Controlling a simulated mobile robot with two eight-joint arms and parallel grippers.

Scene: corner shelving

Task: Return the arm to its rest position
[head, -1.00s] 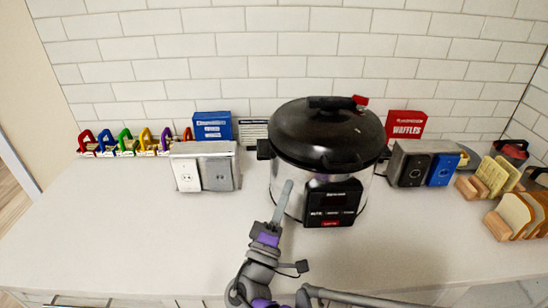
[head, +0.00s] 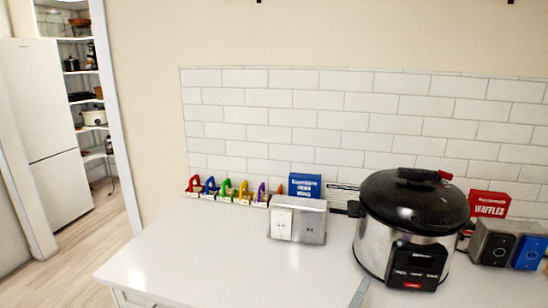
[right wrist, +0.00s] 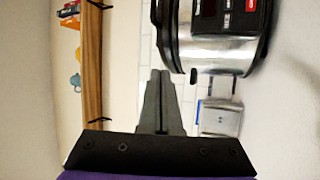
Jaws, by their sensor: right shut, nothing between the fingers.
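My right gripper (head: 360,291) shows only as a thin grey tip at the bottom edge of the head view, over the counter in front of the cooker. In the right wrist view its two dark fingers (right wrist: 160,76) lie together, shut and empty. The large black-lidded cooker (head: 413,228) stands on the counter, its lid on. It also shows sideways in the right wrist view (right wrist: 220,52), beyond and to the right of the fingertips. The rest of my right arm is out of the head view. My left gripper is not in view.
A silver outlet box (head: 298,220), coloured clips (head: 228,192) and a blue box (head: 305,185) stand left of the cooker. A red waffles box (head: 488,205) and another outlet box (head: 494,243) are at right. The counter's front left (head: 190,262) is clear. A doorway opens at far left.

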